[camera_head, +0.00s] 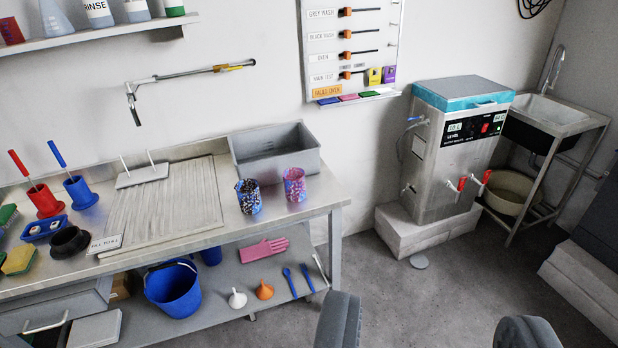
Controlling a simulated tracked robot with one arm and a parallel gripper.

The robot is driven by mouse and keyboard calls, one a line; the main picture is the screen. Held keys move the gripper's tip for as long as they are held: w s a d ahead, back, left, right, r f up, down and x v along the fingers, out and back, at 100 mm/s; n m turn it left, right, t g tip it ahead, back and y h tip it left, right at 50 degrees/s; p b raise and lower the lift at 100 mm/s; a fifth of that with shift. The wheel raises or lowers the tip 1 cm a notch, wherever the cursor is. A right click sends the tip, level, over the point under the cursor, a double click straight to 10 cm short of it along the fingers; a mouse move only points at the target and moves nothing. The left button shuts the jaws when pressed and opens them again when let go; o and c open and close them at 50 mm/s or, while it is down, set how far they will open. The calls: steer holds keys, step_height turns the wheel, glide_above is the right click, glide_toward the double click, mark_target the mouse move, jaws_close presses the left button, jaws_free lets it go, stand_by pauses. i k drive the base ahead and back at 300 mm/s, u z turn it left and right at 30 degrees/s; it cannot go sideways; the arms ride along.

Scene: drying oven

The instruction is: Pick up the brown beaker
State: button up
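Two patterned beakers stand upright near the right end of the metal bench (326,192). The left one is a dark blue beaker (248,198) with dark and pale speckles. The right one is a pink and purple mottled beaker (294,186). Neither looks plainly brown, and I cannot tell which is the brown one. My gripper (432,332) shows two dark fingers at the bottom edge. They are wide apart, with only floor between them. It is open and empty, in front of and to the right of the bench.
A grey bin (275,150) stands just behind the beakers. A ribbed drainboard (160,205) lies to their left. The lower shelf holds a blue bucket (173,290), funnels and a pink glove (263,249). A steel tank (450,150) stands right of the bench, with clear floor in front.

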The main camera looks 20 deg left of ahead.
mark_target(249, 197)
steer(key=i, duration=1.7)
steer(key=u, duration=0.55)
